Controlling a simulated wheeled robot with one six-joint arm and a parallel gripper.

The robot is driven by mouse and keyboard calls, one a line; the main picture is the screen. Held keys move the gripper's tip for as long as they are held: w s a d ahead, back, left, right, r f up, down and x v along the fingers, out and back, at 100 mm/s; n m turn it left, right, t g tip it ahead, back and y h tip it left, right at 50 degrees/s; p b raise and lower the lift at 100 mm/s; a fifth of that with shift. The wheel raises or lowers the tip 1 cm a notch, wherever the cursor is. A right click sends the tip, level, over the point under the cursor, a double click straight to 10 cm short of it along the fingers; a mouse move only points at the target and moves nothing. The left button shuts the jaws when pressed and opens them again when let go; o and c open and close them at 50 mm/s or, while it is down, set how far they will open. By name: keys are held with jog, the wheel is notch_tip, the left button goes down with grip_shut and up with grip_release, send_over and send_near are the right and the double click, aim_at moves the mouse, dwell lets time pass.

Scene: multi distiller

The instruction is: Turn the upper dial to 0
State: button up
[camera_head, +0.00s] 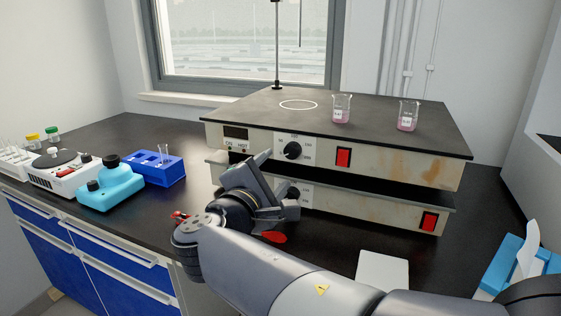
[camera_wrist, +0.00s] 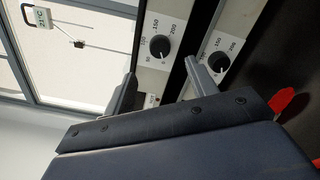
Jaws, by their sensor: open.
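The upper dial (camera_head: 292,150) is a round black knob on a white scale plate on the front of the upper hotplate unit (camera_head: 378,165). In the wrist view the upper dial (camera_wrist: 160,46) is the left knob, with numbers such as 150 and 200 around it; its exact setting is too small to read. The lower dial (camera_wrist: 217,65) is to its right there. My gripper (camera_head: 280,186) is in front of the units, below the upper dial, and partly covers the lower dial. In the wrist view my gripper (camera_wrist: 162,90) is open and empty, its fingers apart from the upper dial.
Two glass beakers (camera_head: 341,108) (camera_head: 408,116) with pink liquid stand on the upper unit's top. Red switches (camera_head: 343,158) (camera_head: 429,221) sit right of the dials. A blue tube rack (camera_head: 157,170) and small devices stand at left. A white pad (camera_head: 382,268) lies at front right.

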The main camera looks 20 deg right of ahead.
aim_at(291, 153)
jog(key=shift+v, duration=1.1)
jog(key=shift+w+d, duration=0.1)
jog(key=shift+w, duration=0.05)
jog(key=b+x, duration=0.1)
jog(key=x, duration=0.9)
jog(key=shift+w+d, duration=0.2)
jog(key=shift+s+a, duration=0.1)
